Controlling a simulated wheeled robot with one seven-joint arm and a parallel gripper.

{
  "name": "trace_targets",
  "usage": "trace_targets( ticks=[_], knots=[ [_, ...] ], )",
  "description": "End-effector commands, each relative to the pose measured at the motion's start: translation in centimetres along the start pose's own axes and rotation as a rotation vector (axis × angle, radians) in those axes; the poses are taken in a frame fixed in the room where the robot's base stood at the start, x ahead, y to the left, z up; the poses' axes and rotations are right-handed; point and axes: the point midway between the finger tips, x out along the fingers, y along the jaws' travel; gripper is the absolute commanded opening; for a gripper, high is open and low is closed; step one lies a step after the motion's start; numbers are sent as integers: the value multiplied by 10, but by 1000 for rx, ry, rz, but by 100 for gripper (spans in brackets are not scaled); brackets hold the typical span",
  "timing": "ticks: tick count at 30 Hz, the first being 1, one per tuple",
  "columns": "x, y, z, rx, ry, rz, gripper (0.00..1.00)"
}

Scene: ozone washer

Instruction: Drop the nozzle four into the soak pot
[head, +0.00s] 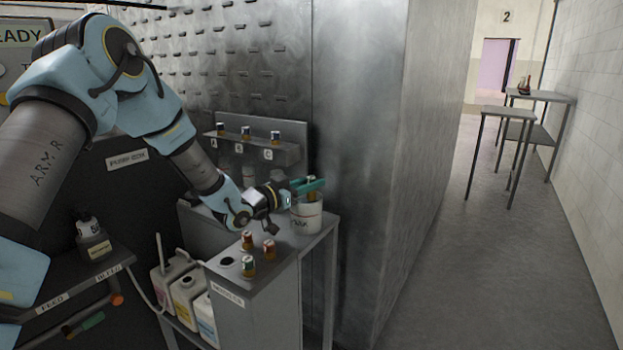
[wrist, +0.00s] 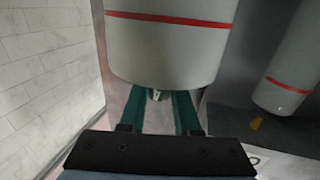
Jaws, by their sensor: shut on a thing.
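My gripper (head: 308,186) has teal fingers and is shut on a small amber-brown nozzle (head: 311,197), presumably nozzle four; its number is not readable. The soak pot (head: 306,216), a white pot with dark lettering, stands on the grey bench directly below. The nozzle hangs upright at the pot's mouth; I cannot tell how far its lower end is inside the rim. In the wrist view, the gripper's teal fingers (wrist: 161,112) are partly hidden behind a large grey cylinder with a red band (wrist: 170,50), with a small pale piece between them.
A grey nozzle box (head: 240,290) holds several amber nozzles and shows an empty hole. A wall rack (head: 250,150) behind has nozzles at A, B and C. Jugs (head: 187,295) stand left of the box. A steel cabinet wall (head: 360,170) rises right of the pot.

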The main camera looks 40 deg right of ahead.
Motion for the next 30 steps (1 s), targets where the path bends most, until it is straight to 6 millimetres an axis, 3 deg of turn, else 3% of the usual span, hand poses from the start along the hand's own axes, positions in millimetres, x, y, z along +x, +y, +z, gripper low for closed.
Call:
trace_targets(
  ticks=[11,12,18,21,30],
  knots=[
    [0,0,8,1,0,0,0],
    [0,0,8,1,0,0,35],
    [0,0,8,1,0,0,58],
    [0,0,8,1,0,0,66],
    [0,0,3,2,2,0,66]
  ],
)
